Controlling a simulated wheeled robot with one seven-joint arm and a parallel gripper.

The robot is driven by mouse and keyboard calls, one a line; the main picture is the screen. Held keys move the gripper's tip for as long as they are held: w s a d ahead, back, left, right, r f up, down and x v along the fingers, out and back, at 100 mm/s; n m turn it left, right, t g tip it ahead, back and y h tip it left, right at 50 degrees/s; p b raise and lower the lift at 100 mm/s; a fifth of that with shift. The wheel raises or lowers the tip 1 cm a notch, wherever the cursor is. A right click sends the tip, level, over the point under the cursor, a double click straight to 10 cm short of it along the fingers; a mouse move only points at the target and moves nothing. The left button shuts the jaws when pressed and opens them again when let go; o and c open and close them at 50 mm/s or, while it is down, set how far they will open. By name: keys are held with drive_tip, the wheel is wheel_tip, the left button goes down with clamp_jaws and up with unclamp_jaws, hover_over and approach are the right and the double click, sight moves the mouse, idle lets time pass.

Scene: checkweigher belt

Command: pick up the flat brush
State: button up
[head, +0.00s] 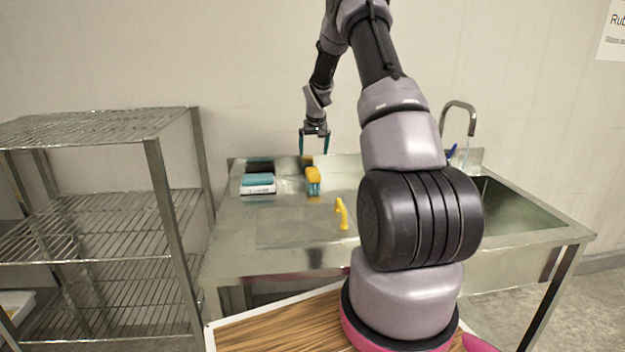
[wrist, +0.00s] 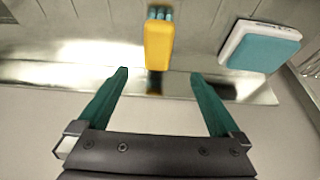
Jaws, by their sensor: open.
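In the wrist view the flat brush (wrist: 158,46) is at top centre, yellow end toward my gripper, bristles pointing away. My gripper (head: 314,153) is open and empty, above the back of the table and behind the brush. In the wrist view, my gripper (wrist: 159,73) has its teal fingers spread either side of the brush's line, with the brush beyond the tips.
A white and teal box (head: 257,184) lies left of the brush; it also shows in the wrist view (wrist: 262,47). A yellow curved item (head: 341,213) stands nearer the front. The sink tap (head: 460,115) is at right, a wire rack (head: 100,190) at left.

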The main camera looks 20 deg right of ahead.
hover_over(313, 171)
drive_tip(key=s, duration=0.2)
drive_tip(key=f, duration=0.6)
drive_tip(key=shift+s+a, duration=0.2)
drive_tip(key=shift+a, duration=0.05)
drive_tip(key=shift+x, duration=3)
drive_tip(key=shift+w, duration=0.1)
drive_tip(key=shift+f, duration=0.25)
clamp_jaws()
wheel_tip(313, 171, up, 11)
drive_tip(key=shift+f, duration=0.2)
